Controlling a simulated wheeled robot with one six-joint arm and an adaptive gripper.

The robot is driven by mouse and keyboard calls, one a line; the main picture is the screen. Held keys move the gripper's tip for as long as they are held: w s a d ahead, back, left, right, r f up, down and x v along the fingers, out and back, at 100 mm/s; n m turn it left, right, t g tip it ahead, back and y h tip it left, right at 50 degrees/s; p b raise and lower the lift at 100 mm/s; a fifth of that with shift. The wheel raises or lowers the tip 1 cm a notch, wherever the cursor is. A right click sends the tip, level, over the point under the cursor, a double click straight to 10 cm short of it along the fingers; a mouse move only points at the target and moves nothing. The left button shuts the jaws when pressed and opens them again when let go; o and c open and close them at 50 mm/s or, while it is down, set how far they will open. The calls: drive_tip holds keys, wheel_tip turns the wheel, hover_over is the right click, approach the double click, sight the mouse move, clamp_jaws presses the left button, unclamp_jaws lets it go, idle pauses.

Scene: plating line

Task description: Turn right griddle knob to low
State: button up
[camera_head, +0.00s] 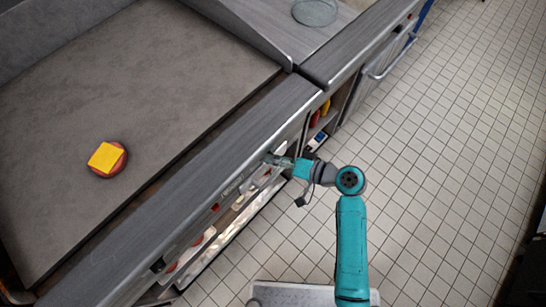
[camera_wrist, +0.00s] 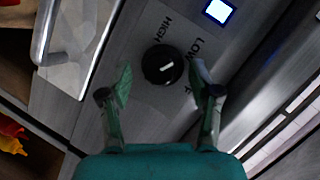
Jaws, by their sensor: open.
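The right griddle knob (camera_wrist: 162,64) is a round black dial on the grey front panel. Its white pointer line is slanted, its right end higher. HIGH is printed above it and LOW to its right; a further mark is partly hidden behind the right finger. My gripper (camera_wrist: 161,80) is open, with its green fingers on either side of the knob, and I see gaps between them and the dial. I cannot tell whether the fingertips reach its depth. In the head view my gripper (camera_head: 274,160) is at the griddle's front panel, and the knob there is hidden.
The griddle plate (camera_head: 170,60) holds a patty with yellow cheese (camera_head: 106,157). Another black knob (camera_head: 157,265) is further left on the panel. A lit blue display (camera_wrist: 218,11) and a metal handle (camera_wrist: 44,30) are close by. Tiled floor (camera_head: 450,150) to the right is clear.

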drive_tip(key=v, duration=1.1)
drive_tip(key=shift+d, duration=0.1)
